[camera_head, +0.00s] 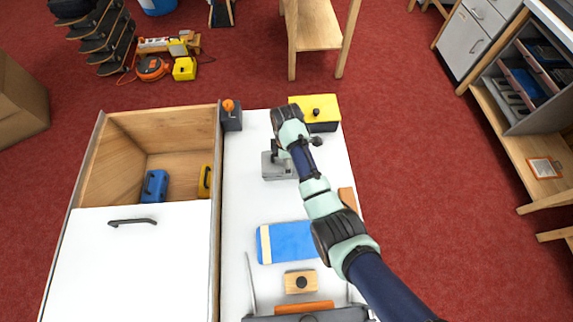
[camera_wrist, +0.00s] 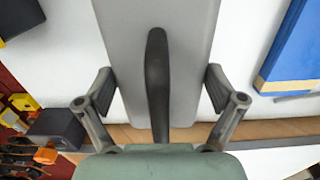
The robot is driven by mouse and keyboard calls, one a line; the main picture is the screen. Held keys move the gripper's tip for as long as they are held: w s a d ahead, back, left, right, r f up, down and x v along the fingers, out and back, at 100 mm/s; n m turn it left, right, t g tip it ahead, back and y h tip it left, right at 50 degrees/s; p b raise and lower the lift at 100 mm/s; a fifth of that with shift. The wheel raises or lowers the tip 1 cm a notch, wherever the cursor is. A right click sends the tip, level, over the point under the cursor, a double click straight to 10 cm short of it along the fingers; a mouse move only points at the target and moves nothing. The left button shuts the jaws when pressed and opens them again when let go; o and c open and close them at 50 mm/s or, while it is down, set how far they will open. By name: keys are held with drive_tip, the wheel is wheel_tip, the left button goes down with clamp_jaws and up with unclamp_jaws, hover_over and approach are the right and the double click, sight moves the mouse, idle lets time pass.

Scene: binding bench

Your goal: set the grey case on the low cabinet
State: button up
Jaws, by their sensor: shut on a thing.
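The grey case (camera_head: 277,166) is over the white bench top (camera_head: 253,205) in the head view, partly hidden by my gripper (camera_head: 282,152). In the wrist view, the grey case (camera_wrist: 190,40) fills the middle, with a dark bar handle (camera_wrist: 158,80) along it. My gripper (camera_wrist: 160,92) has a finger at each side of the case and is shut on it. I cannot tell whether the case touches the bench. A low wooden cabinet (camera_head: 217,250) stands left of the bench, with a white handled panel (camera_head: 110,265) and an open compartment.
Blue (camera_head: 155,186) and yellow (camera_head: 205,182) cases are in the compartment. A yellow box (camera_head: 315,112) and dark box (camera_head: 231,118) are at the bench's far end. A blue book (camera_head: 290,242) and a wooden block (camera_head: 302,281) are nearer. The white panel is clear.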

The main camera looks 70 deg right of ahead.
drive_tip(key=shift+f+b, duration=0.55)
drive_tip(key=shift+f, duration=1.3)
drive_tip(key=shift+f, duration=0.1)
drive_tip(key=o, duration=1.1)
wheel_tip(320, 180, up, 12)
drive_tip(key=p, duration=0.4)
